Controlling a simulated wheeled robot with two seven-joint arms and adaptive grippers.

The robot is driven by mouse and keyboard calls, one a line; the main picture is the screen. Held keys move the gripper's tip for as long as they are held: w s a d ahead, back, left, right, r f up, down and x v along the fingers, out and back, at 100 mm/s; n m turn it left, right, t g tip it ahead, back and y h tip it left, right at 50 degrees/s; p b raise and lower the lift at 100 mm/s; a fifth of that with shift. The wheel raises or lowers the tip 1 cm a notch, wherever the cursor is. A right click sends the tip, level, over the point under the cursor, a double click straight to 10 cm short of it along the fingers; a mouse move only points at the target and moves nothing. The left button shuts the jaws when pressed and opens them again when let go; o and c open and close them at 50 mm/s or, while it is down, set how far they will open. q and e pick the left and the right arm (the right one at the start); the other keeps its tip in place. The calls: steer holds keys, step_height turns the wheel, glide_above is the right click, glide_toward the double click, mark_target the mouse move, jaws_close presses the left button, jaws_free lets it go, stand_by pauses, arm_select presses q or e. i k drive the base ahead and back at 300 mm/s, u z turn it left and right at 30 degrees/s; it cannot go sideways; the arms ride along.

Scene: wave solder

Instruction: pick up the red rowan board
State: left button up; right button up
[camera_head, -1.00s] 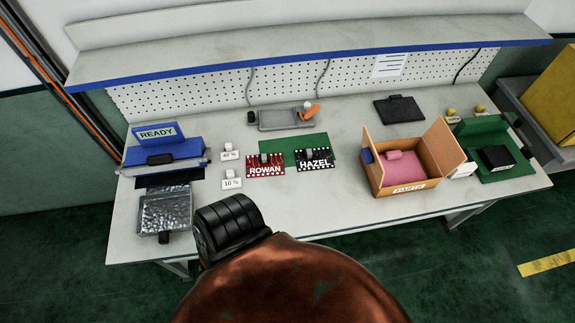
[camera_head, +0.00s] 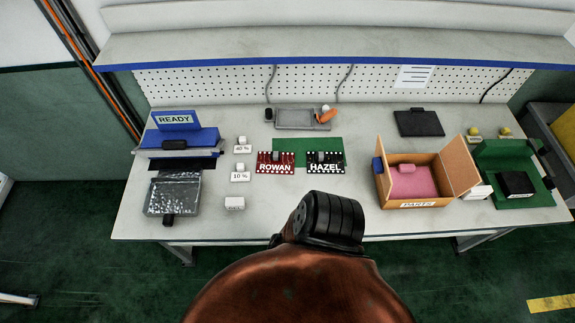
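The red rowan board (camera_head: 275,168) lies flat near the middle of the workbench, its white ROWAN lettering facing me. It is at the left end of a green mat (camera_head: 290,148). The dark hazel board (camera_head: 325,168) lies just to its right. Neither gripper can be made out in this view. A copper-coloured part of my own body with a black ridged joint fills the bottom middle, and its top is below and right of the boards, apart from them.
White labelled blocks (camera_head: 240,177) stand left of the rowan board. A blue READY machine (camera_head: 178,140) and a grey tray (camera_head: 155,203) are farther left. An open cardboard parts box (camera_head: 420,203) is on the right. The bench front between is mostly clear.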

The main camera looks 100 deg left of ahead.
mark_target(277, 163)
steer(key=i, duration=0.55)
steer(key=u, duration=3.85)
steer(key=i, duration=0.5)
steer(key=u, duration=0.1)
